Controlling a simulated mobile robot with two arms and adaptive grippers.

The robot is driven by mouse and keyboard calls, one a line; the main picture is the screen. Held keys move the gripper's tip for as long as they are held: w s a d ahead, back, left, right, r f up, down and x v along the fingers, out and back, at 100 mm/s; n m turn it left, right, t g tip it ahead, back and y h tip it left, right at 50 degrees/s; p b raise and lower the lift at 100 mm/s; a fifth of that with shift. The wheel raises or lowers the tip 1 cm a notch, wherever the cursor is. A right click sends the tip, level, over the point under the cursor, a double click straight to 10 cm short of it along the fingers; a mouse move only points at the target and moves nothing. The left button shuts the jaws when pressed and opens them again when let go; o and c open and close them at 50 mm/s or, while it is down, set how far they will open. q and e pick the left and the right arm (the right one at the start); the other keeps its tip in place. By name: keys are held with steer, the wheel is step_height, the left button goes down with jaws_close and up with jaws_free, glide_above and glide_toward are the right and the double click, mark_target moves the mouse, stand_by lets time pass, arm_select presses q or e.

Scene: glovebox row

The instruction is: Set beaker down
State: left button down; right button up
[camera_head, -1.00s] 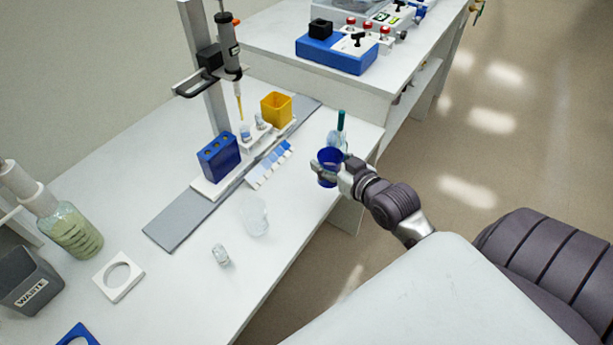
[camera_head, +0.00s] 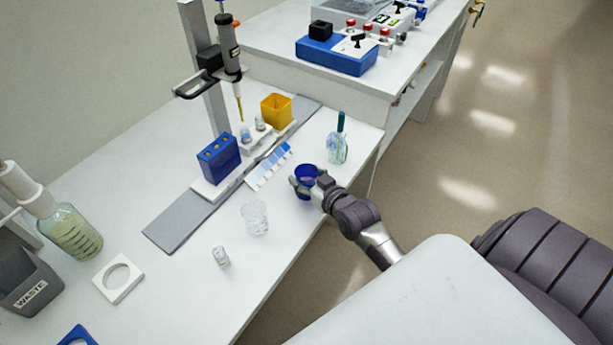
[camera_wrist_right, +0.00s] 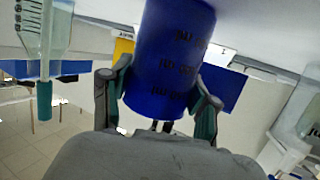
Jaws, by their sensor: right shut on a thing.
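A dark blue beaker (camera_head: 306,174) with dark printed marks is in the jaws of my right gripper (camera_head: 307,187), near the front edge of the white bench (camera_head: 290,228). In the right wrist view the beaker (camera_wrist_right: 168,60) fills the middle, between the two fingers of the right gripper (camera_wrist_right: 158,98). I cannot tell whether its base touches the bench. A clear glass beaker (camera_head: 254,219) stands to its left on the bench. My left gripper does not show.
A bottle with a green dropper top (camera_head: 338,145) stands just behind and right of the blue beaker. A small clear vial (camera_head: 221,257) stands nearer. Behind are colour strips (camera_head: 268,168), a blue rack (camera_head: 218,160) and a yellow box (camera_head: 276,111). Bare bench lies between the two beakers.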

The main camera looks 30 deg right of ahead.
steer(key=o, duration=1.2)
steer(key=shift+f, duration=0.1)
steer(key=v, duration=1.2)
